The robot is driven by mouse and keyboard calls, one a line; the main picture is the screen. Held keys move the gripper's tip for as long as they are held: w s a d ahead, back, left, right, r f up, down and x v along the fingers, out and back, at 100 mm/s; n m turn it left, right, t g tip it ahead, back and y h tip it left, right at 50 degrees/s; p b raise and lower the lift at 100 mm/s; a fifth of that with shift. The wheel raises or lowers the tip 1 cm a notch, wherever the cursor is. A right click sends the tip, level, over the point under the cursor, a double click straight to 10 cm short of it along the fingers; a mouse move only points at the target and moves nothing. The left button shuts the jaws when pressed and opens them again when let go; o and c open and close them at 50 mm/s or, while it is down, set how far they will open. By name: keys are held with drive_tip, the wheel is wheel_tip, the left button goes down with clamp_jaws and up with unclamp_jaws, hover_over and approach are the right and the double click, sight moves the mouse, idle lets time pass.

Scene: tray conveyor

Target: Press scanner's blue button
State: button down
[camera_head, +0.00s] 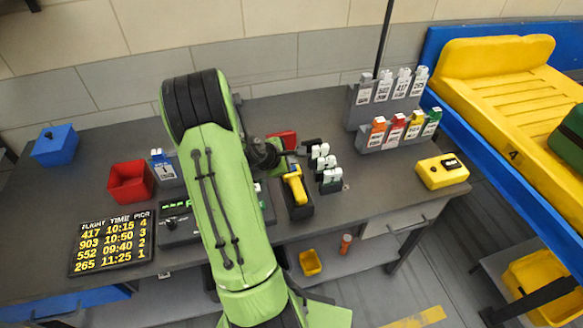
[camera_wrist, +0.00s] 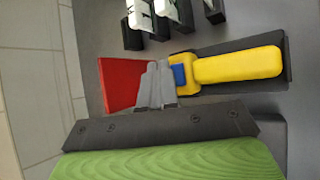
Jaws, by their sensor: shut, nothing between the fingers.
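The scanner (camera_wrist: 237,66) is yellow and lies on a dark stand or base on the desk. It also shows in the head view (camera_head: 296,187), just right of my green arm. Its blue button (camera_wrist: 179,75) is at the head end of the yellow body in the wrist view. My gripper (camera_wrist: 158,70) is shut and empty, with its grey fingertips just left of the blue button. I cannot tell whether the fingertips touch the scanner.
A red piece (camera_wrist: 118,82) lies behind the fingertips. Several white-and-black holders (camera_head: 325,165) stand close to the scanner's right. A red bin (camera_head: 131,183), a flight board (camera_head: 112,242) and a yellow box (camera_head: 441,172) are on the desk. Desk is clear between the holders and yellow box.

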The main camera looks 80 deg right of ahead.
idle(0.6)
drive_tip(key=shift+f+b, duration=0.3)
drive_tip(key=shift+f, duration=0.15)
drive_tip(key=shift+f+b, duration=0.35)
drive_tip(key=shift+f, duration=0.1)
idle(0.3)
drive_tip(key=shift+r, duration=0.2)
drive_tip(key=shift+r+p, duration=0.7)
drive_tip(key=shift+p, duration=0.05)
drive_tip(key=shift+r, duration=0.1)
wheel_tip(320, 180, up, 5)
drive_tip(key=p, duration=0.4)
drive_tip(key=shift+p, duration=0.3)
idle(0.5)
